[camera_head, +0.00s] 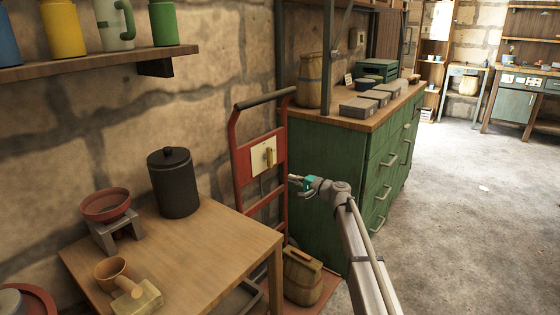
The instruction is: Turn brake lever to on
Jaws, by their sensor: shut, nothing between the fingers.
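A red upright frame (238,160) with a dark top bar stands against the stone wall. It carries a cream plate (257,164) with a small brass-coloured lever (269,156), which I take to be the brake lever. The lever looks roughly upright; no on or off marking is readable. My gripper (292,178) is shut and empty. In the picture it is to the right of the plate and slightly below the lever, just past the frame's right post. It appears apart from the lever, though I cannot tell the depth gap.
A green cabinet (327,190) stands behind my arm. A woven basket (302,276) sits low by the frame. The floor at right is clear.

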